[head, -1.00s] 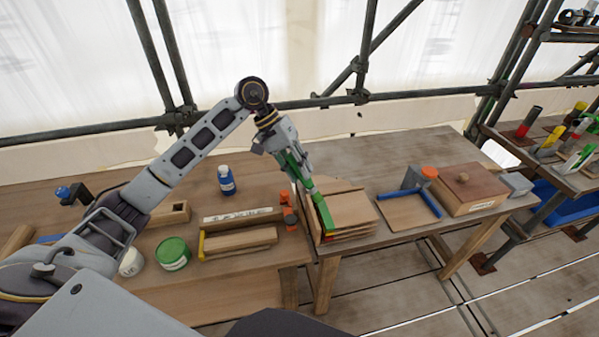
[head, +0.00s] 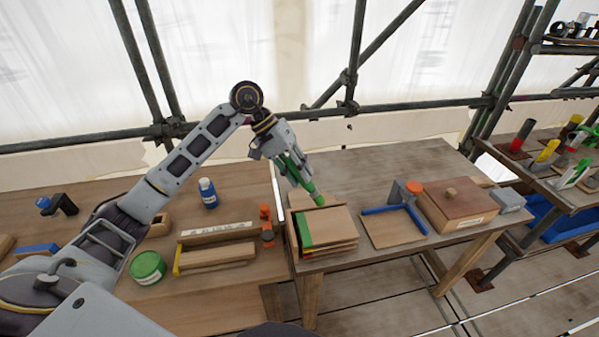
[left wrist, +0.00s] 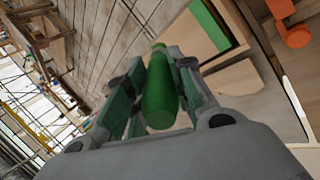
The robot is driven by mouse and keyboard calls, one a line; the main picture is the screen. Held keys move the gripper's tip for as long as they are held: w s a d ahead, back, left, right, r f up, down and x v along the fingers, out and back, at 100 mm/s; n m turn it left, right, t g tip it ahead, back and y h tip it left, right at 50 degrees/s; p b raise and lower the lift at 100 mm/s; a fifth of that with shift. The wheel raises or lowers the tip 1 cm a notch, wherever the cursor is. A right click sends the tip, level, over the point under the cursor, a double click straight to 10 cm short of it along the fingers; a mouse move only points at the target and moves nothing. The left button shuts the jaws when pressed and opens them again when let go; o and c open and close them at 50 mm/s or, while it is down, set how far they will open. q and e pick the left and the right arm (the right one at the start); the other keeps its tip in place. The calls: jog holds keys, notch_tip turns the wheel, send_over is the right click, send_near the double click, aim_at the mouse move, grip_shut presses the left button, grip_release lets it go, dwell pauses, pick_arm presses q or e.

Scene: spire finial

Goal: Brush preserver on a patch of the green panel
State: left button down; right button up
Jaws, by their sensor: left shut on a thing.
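My left gripper (head: 300,182) is shut on a green-handled brush (head: 318,199), which points down and to the right. In the left wrist view the green handle (left wrist: 160,95) lies between the two fingers. The brush's lower end is at the back edge of a stack of wooden panels. The top panel (head: 328,226) is pale wood with a green strip (head: 304,229) along its left side; the strip also shows in the left wrist view (left wrist: 213,22). I cannot tell whether the brush touches the panel. A green tin (head: 147,267) stands left of the stack. My right gripper is not in view.
A blue bottle (head: 208,193), a wooden rack (head: 216,233) and an orange-topped item (head: 266,224) are left of the stack. Right of it are a blue-edged board (head: 392,229) and a lidded wooden box (head: 457,205). Scaffold poles (head: 352,65) stand behind.

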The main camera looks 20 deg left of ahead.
pick_arm(q)
jog(key=shift+f, duration=0.2)
jog(key=shift+f+b, duration=0.45)
jog(key=shift+f, duration=1.9)
